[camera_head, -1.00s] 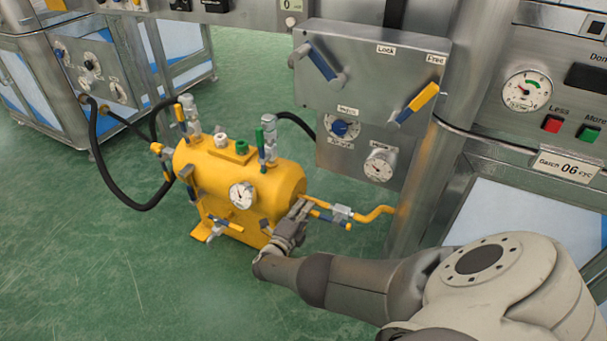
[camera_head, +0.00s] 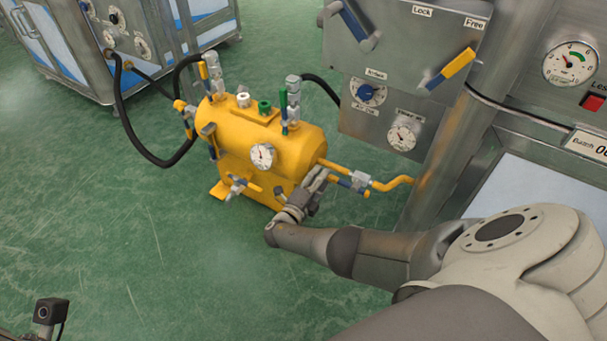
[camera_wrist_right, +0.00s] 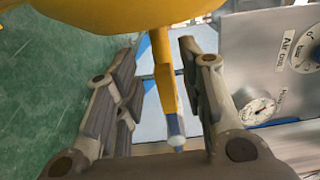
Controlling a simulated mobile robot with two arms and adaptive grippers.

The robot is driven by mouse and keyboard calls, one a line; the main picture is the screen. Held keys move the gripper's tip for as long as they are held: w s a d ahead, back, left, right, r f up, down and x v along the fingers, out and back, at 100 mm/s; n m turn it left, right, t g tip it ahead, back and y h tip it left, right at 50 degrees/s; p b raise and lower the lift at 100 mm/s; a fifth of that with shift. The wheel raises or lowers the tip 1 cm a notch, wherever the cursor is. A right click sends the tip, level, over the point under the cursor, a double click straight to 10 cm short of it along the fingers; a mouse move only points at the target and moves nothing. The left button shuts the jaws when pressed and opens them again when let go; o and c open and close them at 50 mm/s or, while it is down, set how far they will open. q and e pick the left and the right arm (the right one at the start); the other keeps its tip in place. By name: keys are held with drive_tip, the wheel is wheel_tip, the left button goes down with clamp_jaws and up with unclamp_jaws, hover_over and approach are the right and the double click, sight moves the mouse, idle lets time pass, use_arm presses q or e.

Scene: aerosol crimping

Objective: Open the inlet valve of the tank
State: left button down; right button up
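The yellow tank (camera_head: 235,128) stands on the floor in the head view, with a gauge (camera_head: 263,156) on its front. A yellow pipe (camera_head: 392,184) reaches its right end through a grey valve (camera_head: 361,180) with a blue and yellow lever (camera_head: 346,184). My right gripper (camera_head: 318,180) is beside this lever, below the tank's right end. In the right wrist view my right gripper (camera_wrist_right: 155,75) is open. A yellow bar (camera_wrist_right: 164,75) with a blue, pale-tipped end shows between its spread fingers; contact is unclear. My left gripper is not in view.
A metal panel (camera_head: 400,40) with levers and dials stands behind the pipe, beside a steel post (camera_head: 450,165). Black hoses (camera_head: 135,140) run from the tank to a cabinet (camera_head: 85,60). Other valves stand on the tank.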

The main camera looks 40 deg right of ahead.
drive_tip(key=v, duration=0.9)
drive_tip(key=shift+s+a, duration=0.15)
drive_tip(key=shift+a, duration=0.2)
